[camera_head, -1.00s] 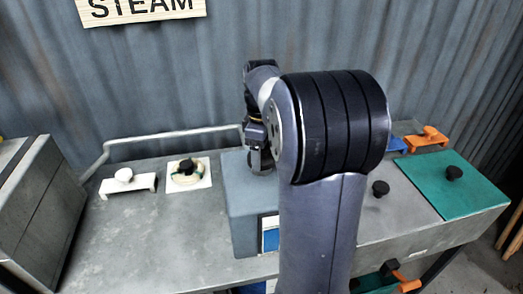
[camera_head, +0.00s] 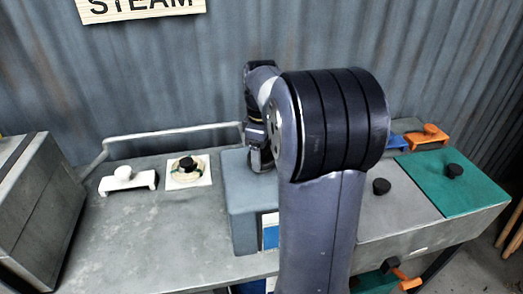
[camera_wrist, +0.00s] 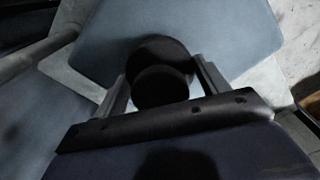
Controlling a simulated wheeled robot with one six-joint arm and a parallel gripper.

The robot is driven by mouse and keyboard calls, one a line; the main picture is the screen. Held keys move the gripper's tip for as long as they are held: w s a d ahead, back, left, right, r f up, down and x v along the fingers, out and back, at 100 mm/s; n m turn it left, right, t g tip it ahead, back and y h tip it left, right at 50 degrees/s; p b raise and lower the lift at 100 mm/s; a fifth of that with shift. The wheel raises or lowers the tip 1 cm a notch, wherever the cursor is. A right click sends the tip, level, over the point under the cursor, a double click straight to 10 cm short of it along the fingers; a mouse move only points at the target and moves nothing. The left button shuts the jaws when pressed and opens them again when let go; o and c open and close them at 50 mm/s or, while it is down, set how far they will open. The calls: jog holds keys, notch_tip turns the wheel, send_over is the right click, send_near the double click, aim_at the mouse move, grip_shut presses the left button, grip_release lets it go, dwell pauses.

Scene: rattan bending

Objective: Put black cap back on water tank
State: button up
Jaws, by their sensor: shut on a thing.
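In the wrist view the black cap (camera_wrist: 160,86) sits between the two fingers of my gripper (camera_wrist: 160,85), which is shut on it. Below it is the blue-grey top of the water tank (camera_wrist: 235,35). In the head view the tank (camera_head: 243,213) stands on the metal bench, and my gripper (camera_head: 260,160) is over its top at the back, largely hidden by my own arm. The cap cannot be made out in the head view. I cannot tell whether the cap touches the tank.
Left of the tank are a white handled piece (camera_head: 126,180) and a white square plate (camera_head: 178,182) with a black knob. On the right are a green lid (camera_head: 450,195), a black knob (camera_head: 381,186) and an orange handled piece (camera_head: 428,135). A pipe (camera_head: 165,135) runs behind.

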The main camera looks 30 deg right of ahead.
jog(key=o, duration=1.2)
jog(key=shift+o, duration=0.3)
jog(key=shift+r, duration=0.1)
jog(key=shift+r+p, duration=3.25)
jog(key=shift+r, duration=0.7)
jog(key=shift+c, duration=0.2)
